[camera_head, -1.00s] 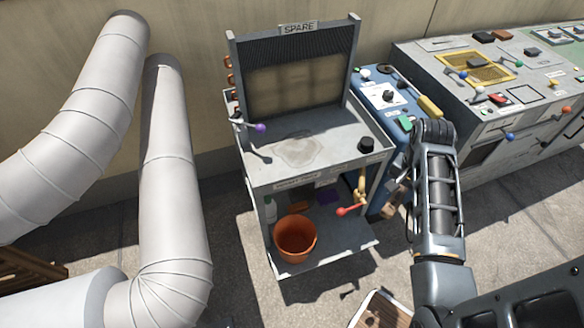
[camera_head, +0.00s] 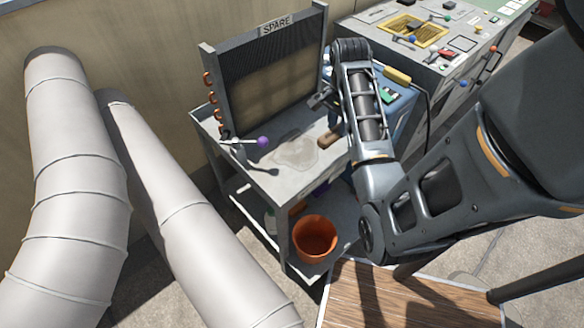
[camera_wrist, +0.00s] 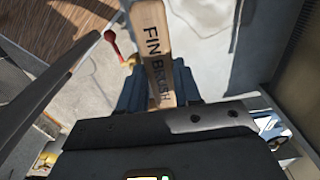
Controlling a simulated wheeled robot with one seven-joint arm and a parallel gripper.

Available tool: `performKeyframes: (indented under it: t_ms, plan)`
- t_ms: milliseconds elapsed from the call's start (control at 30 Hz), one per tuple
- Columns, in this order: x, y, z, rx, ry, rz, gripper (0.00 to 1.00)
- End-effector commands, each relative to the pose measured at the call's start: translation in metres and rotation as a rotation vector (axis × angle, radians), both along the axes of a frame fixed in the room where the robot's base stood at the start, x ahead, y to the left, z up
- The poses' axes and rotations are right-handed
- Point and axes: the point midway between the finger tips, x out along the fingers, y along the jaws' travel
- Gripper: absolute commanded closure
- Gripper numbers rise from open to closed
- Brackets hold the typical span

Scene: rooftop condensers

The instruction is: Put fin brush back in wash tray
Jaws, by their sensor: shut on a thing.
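The fin brush (camera_wrist: 155,50) is a pale wooden block lettered FIN BRUSH, held between my gripper's dark fingers (camera_wrist: 160,92) in the wrist view. My gripper (camera_head: 328,106) is shut on it. In the head view the brush (camera_head: 330,138) shows as a brown piece above the right part of a grey tray-like top (camera_head: 270,177) with a wet patch, which seems to be the wash tray. I cannot tell whether the brush touches that surface. My arm hides the tray's right end.
A finned coil panel marked SPARE (camera_head: 275,75) stands at the tray's back. An orange bucket (camera_head: 315,238) sits on the shelf below. Big white ducts (camera_head: 75,170) fill the left. A red-handled valve (camera_wrist: 112,42) is near the brush.

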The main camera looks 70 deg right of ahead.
Motion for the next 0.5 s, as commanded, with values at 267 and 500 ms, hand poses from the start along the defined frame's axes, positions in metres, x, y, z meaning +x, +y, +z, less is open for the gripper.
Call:
performKeyframes:
  t_ms: [267, 500]
  plan:
    - [0.035, 0.043, -0.032, 0.005, 0.002, 0.005, 1.00]
    - [0.063, 0.075, -0.058, 0.003, 0.001, 0.003, 1.00]
